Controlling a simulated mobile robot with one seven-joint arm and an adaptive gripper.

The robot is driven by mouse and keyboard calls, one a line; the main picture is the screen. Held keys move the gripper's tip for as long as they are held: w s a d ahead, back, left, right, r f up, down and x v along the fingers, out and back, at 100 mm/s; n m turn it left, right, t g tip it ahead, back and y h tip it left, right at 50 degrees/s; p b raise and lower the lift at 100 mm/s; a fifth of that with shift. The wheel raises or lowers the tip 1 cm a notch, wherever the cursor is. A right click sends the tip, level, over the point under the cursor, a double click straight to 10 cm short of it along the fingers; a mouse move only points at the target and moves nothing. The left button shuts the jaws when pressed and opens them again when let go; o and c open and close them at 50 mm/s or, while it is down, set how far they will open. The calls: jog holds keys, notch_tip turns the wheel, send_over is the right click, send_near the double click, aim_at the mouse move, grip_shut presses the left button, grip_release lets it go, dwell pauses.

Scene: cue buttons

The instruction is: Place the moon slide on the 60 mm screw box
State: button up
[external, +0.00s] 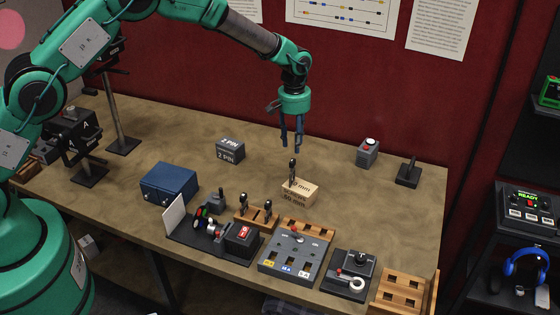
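A wooden screw box (300,194) sits near the middle of the table, with dark lettering for screws and a size in mm. The size's first digit is hard to read. A small dark upright piece (292,171) with a rounded top stands on the box, toward its left side. Its markings are too small to tell whether it is the moon slide. My gripper (291,144) points down just above this piece, fingers apart, with a small gap between fingertips and piece. Two similar dark pieces (242,201) (267,208) stand in a wooden rack (254,222) to the left.
A grey panel with slots (291,260), a dark button unit (349,274) and a wooden slotted rack (402,292) line the front. A blue box (169,183), a grey "2 PIN" box (230,150) and a red button box (367,152) stand around.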

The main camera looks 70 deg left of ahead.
dwell(0.3)
jog(key=s+d+r+m+t, duration=0.15)
jog(key=s+d+r, duration=0.25)
jog(key=s+r, duration=0.55)
jog(key=s+d+r+m, duration=0.25)
jog(key=s+r, duration=0.35)
jog(key=r, duration=0.6)
jog(key=s+d+r+m+t, duration=0.1)
jog(key=s+d+r, duration=0.3)
jog(key=s+r, duration=0.5)
jog(key=s+d+r+m+t, duration=0.15)
jog(key=s+r, duration=0.25)
jog(key=s, duration=0.4)
jog(key=s+d+r+m, duration=0.2)
jog(key=s+d+r, duration=0.15)
jog(key=s, duration=0.35)
jog(key=s+d+f+m+t, duration=0.1)
jog(key=s+f+m, duration=0.1)
jog(key=s, duration=1.4)
jog(key=shift+s+d+t, duration=0.2)
jog(key=shift+d+t, duration=0.05)
jog(key=shift+t, duration=0.05)
jog(key=shift+f, duration=0.1)
